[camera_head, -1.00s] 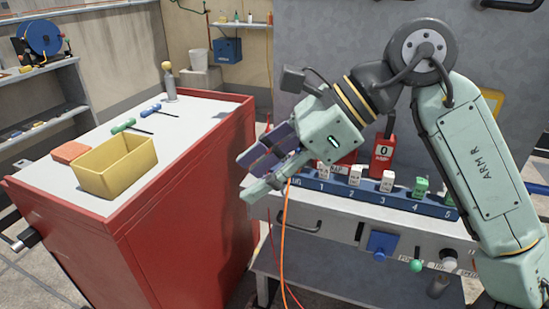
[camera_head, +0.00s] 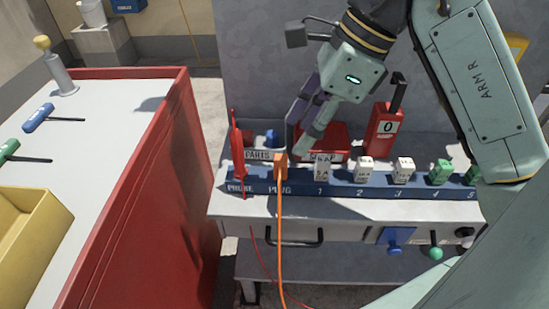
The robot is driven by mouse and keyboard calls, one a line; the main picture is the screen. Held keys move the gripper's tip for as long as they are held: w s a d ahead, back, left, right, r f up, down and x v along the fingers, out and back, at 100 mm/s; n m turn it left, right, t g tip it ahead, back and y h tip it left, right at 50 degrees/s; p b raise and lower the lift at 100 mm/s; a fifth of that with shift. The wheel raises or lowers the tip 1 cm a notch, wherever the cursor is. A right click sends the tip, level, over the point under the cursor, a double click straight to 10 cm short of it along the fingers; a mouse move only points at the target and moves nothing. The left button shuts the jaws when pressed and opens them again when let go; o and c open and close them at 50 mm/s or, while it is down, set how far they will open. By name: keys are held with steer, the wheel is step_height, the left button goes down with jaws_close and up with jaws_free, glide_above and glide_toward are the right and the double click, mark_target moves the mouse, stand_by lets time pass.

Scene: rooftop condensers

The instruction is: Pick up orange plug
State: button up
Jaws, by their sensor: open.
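The orange plug (camera_head: 281,165) stands upright in the blue rack (camera_head: 340,188), at the place marked PLUG. Its orange cord (camera_head: 281,245) hangs down over the front of the bench. My gripper (camera_head: 298,148) is open and points down, its fingertips close to the plug's upper right. I cannot tell whether the fingers touch the plug or have it between them.
A red probe (camera_head: 237,145) stands just left of the plug. White blocks (camera_head: 364,170) and green blocks (camera_head: 440,172) fill the rack to the right. A red box marked 0 (camera_head: 383,130) stands behind. A red cabinet (camera_head: 150,190) is at left.

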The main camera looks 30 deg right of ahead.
mark_target(282, 158)
steer(key=p+x, duration=0.1)
steer(key=x, duration=0.7)
steer(key=shift+w+a, duration=0.15)
steer(key=shift+w, duration=0.05)
steer(key=shift+c, duration=0.5)
jaws_close()
